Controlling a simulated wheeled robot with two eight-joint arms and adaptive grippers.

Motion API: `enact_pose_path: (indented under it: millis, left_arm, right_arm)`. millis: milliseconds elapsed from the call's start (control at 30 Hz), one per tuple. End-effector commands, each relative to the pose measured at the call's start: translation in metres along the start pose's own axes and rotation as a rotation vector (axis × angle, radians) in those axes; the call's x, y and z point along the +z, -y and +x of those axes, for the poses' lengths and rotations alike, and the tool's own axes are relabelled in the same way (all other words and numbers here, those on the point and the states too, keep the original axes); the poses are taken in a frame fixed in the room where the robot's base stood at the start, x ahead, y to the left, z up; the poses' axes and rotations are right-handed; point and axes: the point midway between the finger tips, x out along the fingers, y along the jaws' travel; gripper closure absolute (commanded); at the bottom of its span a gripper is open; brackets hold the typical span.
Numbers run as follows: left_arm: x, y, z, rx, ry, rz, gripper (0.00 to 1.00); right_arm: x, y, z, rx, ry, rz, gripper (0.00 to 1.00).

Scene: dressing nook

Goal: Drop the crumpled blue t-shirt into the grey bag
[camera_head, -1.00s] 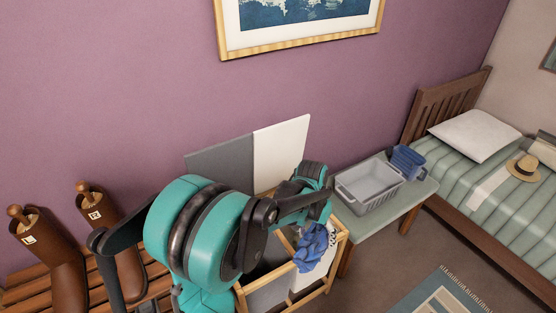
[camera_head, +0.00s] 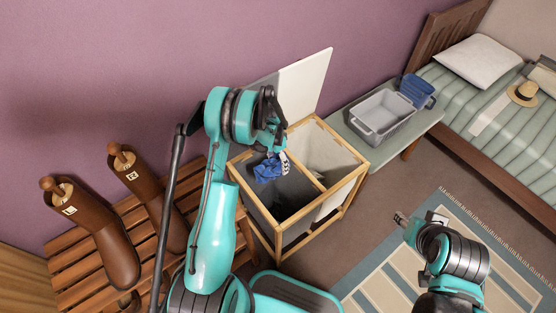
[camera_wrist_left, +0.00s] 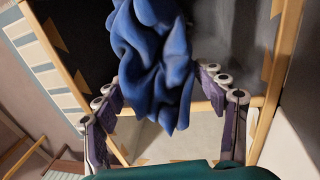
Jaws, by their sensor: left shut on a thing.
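The crumpled blue t-shirt (camera_head: 267,171) hangs from my left gripper (camera_head: 277,152), which is shut on it. In the left wrist view the t-shirt (camera_wrist_left: 155,60) hangs between the two fingers of the gripper (camera_wrist_left: 165,88). The grey bag (camera_head: 262,205) is the left, dark compartment of a wooden-framed hamper (camera_head: 318,218). The t-shirt is over this bag's opening; its exact height above the rim is hard to tell. My right gripper (camera_head: 400,219) is over the rug, away from the hamper, too small to judge its fingers.
A white bag (camera_head: 325,153) fills the hamper's right side. The raised lid (camera_head: 305,85) stands against the wall. A bench with a grey basket (camera_head: 380,115) is right of the hamper; a slatted bench with brown boots (camera_head: 105,240) is at left.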

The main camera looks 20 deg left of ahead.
Motion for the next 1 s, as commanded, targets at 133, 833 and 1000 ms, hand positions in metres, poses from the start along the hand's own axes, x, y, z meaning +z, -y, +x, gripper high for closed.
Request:
enact_pose_path:
  millis: [133,833,1000]
  left_arm:
    - [0.000,0.003,0.017,0.000,0.000,-0.001,0.62]
    - [0.000,0.008,0.052,0.000,0.000,-0.002,0.11]
    - [0.000,0.008,0.052,-0.001,0.000,-0.002,0.05]
  right_arm:
    - [0.005,0.000,0.007,0.000,0.000,0.000,0.60]
    - [0.013,0.000,0.019,0.000,0.000,0.000,0.60]
    - [0.013,0.000,0.019,0.000,0.000,0.000,0.60]
